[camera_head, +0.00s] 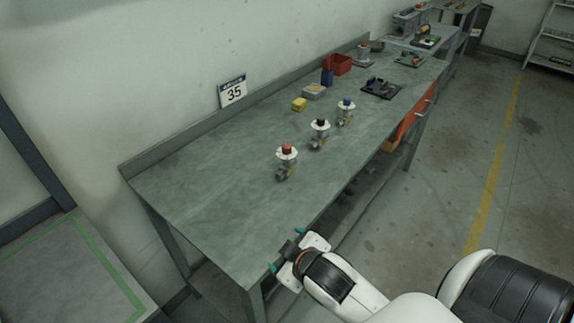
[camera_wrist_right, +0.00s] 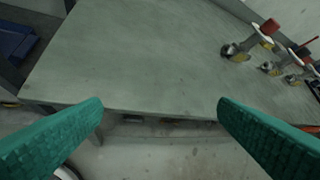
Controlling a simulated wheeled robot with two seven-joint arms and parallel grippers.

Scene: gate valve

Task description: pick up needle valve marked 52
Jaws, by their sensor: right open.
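Three small valves stand in a row on the grey workbench (camera_head: 200,190): one with a red knob (camera_head: 287,155), one with a black knob (camera_head: 320,132) and one with a blue knob (camera_head: 346,110). Each has a white disc under its knob. No number can be read on them, so I cannot tell which is 52. My right gripper (camera_head: 285,249) is open and empty by the bench's front edge, nearer the camera than the valves. In the right wrist view its teal fingers (camera_wrist_right: 160,106) are wide apart, and the red-knobbed valve (camera_wrist_right: 258,38) is at upper right. My left gripper is not in view.
Behind the valves are a yellow block (camera_head: 299,104), a grey box (camera_head: 313,92), a blue container (camera_head: 327,77), a red bin (camera_head: 340,64) and a dark tray (camera_head: 381,88). A sign reading 35 (camera_head: 232,92) is on the wall. The bench's near left part is clear.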

